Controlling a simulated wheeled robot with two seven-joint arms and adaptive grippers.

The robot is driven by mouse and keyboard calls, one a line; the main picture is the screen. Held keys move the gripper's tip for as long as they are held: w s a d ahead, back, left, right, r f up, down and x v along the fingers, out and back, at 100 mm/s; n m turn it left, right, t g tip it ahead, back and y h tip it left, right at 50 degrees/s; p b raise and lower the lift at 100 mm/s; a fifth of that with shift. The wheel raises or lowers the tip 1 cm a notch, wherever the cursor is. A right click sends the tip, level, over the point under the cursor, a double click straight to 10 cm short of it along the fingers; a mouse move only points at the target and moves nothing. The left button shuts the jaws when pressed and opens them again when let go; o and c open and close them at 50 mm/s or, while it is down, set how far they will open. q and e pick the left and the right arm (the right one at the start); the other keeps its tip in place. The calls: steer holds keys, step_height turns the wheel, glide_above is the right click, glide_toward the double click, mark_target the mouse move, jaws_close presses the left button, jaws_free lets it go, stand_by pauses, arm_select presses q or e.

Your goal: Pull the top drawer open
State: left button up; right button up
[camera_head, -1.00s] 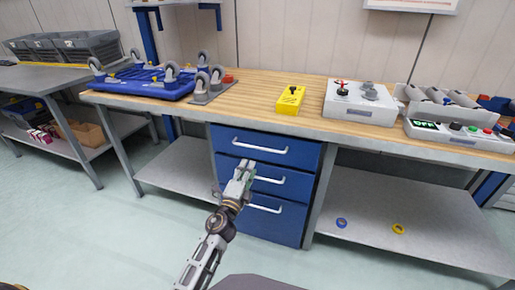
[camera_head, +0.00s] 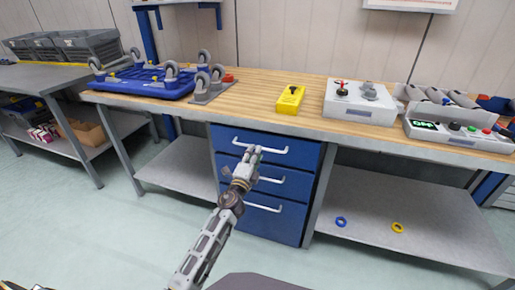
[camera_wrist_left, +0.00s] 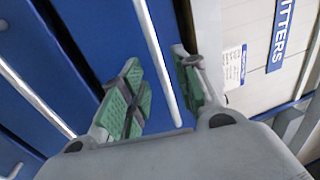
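The top drawer (camera_head: 300,153) is the uppermost of three blue drawers under the workbench and looks closed. Its white bar handle (camera_head: 275,151) runs across its front. My left gripper (camera_head: 252,150) is at the handle's left part, in front of the drawer. In the left wrist view, the gripper (camera_wrist_left: 160,95) is open, with a green-padded finger on either side of the white handle (camera_wrist_left: 160,60). Gaps show between the bar and the fingers, and I cannot tell how deep the bar sits between them. My right gripper is not in view.
The middle drawer (camera_head: 295,184) and bottom drawer (camera_head: 285,225) are below, with similar handles. The wooden benchtop (camera_head: 250,88) carries a yellow box (camera_head: 290,99), a white control box (camera_head: 355,108) and a blue wheeled frame (camera_head: 145,83). The floor before the drawers is clear.

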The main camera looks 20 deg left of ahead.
arm_select(q)
steer(key=shift+w+r, duration=0.2)
steer(key=shift+w, duration=0.8)
steer(key=shift+w+r, duration=0.2)
steer(key=shift+w, duration=0.75)
steer(key=shift+c, duration=0.5)
jaws_close()
